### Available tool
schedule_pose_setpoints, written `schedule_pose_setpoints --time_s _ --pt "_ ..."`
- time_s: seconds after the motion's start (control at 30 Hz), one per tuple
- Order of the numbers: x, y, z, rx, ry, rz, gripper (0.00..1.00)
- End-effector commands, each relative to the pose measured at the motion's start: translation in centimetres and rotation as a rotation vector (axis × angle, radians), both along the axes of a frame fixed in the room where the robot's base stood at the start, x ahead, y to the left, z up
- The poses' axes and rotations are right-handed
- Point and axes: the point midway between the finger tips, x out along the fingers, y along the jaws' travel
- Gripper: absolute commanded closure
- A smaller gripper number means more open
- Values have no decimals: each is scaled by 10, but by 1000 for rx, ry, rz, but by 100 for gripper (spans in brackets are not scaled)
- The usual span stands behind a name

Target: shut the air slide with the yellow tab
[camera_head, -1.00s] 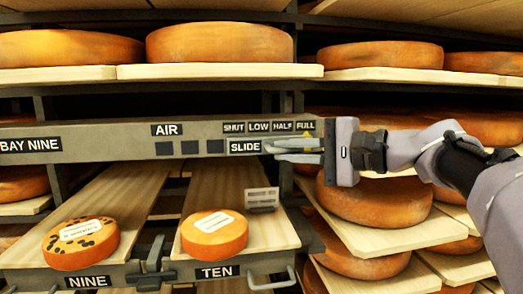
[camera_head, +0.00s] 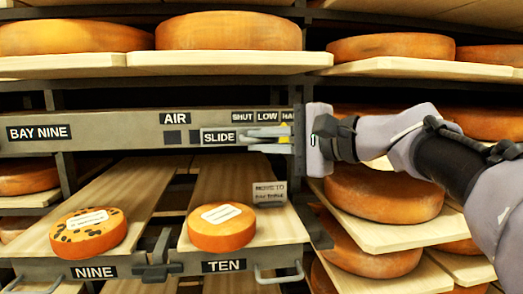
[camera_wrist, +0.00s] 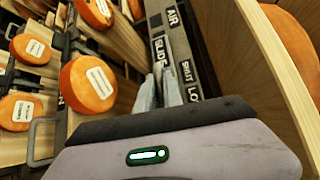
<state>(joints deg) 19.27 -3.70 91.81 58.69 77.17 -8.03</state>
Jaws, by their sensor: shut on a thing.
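The air slide with its SLIDE label plate (camera_head: 219,137) sits in the grey AIR beam (camera_head: 100,137) of bay nine. Its yellow tab (camera_head: 284,132) shows only in part beside my gripper, under the scale between LOW and HALF. The SHUT mark (camera_head: 243,117) is to the left of the tab. My gripper (camera_head: 268,138) reaches in from the right, its fingers shut at the tab end of the slide. The wrist view shows the fingers (camera_wrist: 160,85) close together beside the SLIDE and SHUT labels; the tab is not visible there.
Below the beam, an orange cheese with dark spots (camera_head: 88,233) lies on board NINE and a plain one (camera_head: 221,228) on board TEN. A small sign (camera_head: 269,192) stands behind it. Shelves with more cheeses are above and at the right.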

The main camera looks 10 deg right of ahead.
Motion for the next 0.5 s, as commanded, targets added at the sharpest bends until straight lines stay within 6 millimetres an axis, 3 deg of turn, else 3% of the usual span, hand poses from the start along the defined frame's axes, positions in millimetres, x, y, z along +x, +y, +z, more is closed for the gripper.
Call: schedule_pose_setpoints --time_s 0.2,0.5 --pt "-1 51 -3 -1 -1 5 100" --pt "0 85 0 0 0 2 100"
